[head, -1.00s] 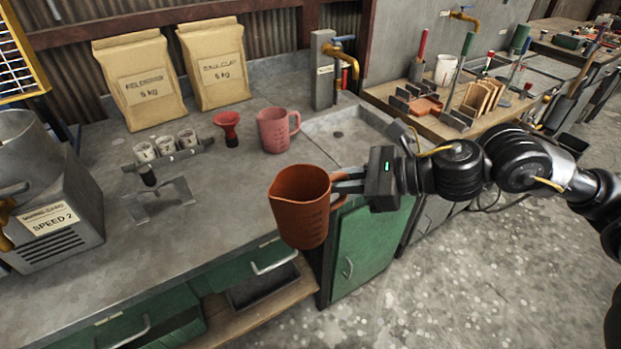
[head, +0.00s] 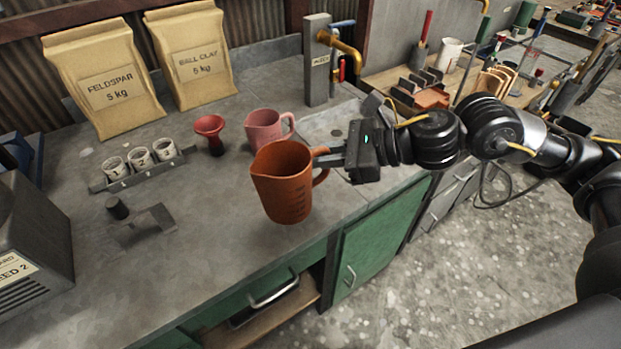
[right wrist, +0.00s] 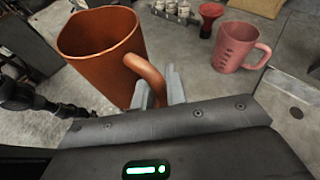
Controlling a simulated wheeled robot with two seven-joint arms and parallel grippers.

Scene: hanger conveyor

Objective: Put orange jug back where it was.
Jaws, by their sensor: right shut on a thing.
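The orange jug (head: 285,190) is upright in the head view, at the front part of the grey counter. Whether its base touches the counter or hangs just above it, I cannot tell. My right gripper (head: 325,160) is shut on its handle from the right. In the right wrist view the jug (right wrist: 98,45) is at the upper left, and its handle lies between the fingers (right wrist: 160,88). The jug looks empty inside.
A pink jug (head: 264,130) stands just behind the orange jug, with a red funnel-like cup (head: 210,132) to its left. A rack of small white cups (head: 138,165) and a metal stand (head: 140,225) are further left. A tap (head: 340,50) and sink are behind right. Bare counter lies left of the jug.

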